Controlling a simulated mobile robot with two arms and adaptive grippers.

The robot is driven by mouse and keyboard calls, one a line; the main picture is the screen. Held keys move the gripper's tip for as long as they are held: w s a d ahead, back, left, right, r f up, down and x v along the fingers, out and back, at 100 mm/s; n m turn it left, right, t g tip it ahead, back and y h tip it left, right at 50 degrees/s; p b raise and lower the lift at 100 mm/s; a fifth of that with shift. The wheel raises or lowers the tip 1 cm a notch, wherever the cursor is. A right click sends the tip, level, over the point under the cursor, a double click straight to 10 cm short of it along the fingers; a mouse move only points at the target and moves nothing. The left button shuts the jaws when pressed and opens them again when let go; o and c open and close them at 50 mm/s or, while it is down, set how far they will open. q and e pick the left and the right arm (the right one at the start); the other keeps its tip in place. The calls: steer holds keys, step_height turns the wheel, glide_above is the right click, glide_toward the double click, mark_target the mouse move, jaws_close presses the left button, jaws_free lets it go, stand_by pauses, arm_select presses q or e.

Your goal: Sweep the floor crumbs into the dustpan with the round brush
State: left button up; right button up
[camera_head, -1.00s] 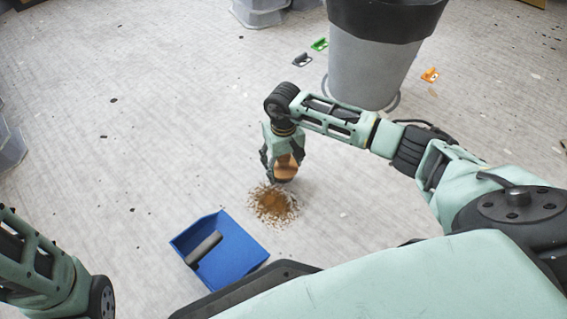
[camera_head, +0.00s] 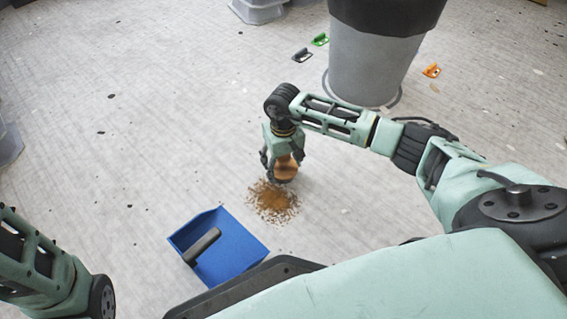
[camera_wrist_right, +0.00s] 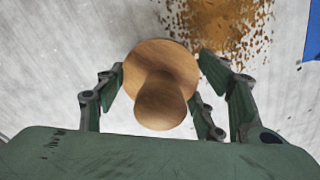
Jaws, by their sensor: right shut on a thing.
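My right gripper (camera_head: 281,168) is shut on the round wooden brush (camera_head: 286,170) and holds it upright just behind the crumbs. In the right wrist view the brush (camera_wrist_right: 160,85) sits between the fingers of the gripper (camera_wrist_right: 165,90), its knob toward the camera. The brown crumbs (camera_head: 272,203) lie in a loose pile on the floor, and they also show in the right wrist view (camera_wrist_right: 222,22). The blue dustpan (camera_head: 232,250) lies on the floor in front and to the left of the crumbs, with a dark handle. My left gripper is outside the picture; only part of that arm shows.
A large grey bucket with a black rim (camera_head: 370,65) stands behind my right arm. The floor left of the crumbs is mostly open.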

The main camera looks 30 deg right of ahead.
steer(key=shift+s+a+p, duration=0.25)
steer(key=shift+s+a, duration=0.15)
steer(key=shift+a, duration=0.7)
steer(key=shift+s+a+p, duration=0.3)
steer(key=shift+s+a, duration=0.05)
steer(key=shift+a, duration=0.8)
steer(key=shift+s+a+p, duration=0.25)
steer(key=shift+s+a, duration=0.15)
steer(key=shift+a, duration=0.7)
steer(key=shift+s+a+f+p, duration=0.15)
steer(key=shift+s+a, duration=0.3)
steer(key=shift+a, duration=0.75)
steer(key=shift+s+a+r+p, duration=0.15)
steer(key=shift+s+a, duration=0.35)
steer(key=shift+a, duration=0.75)
steer(key=shift+s+a+f+p, duration=0.15)
steer(key=shift+s+a, duration=0.3)
steer(key=shift+a, duration=0.75)
step_height(320, 180, up, 7)
steer(key=p, duration=0.5)
steer(key=shift+w, duration=0.15)
steer(key=shift+d, duration=0.1)
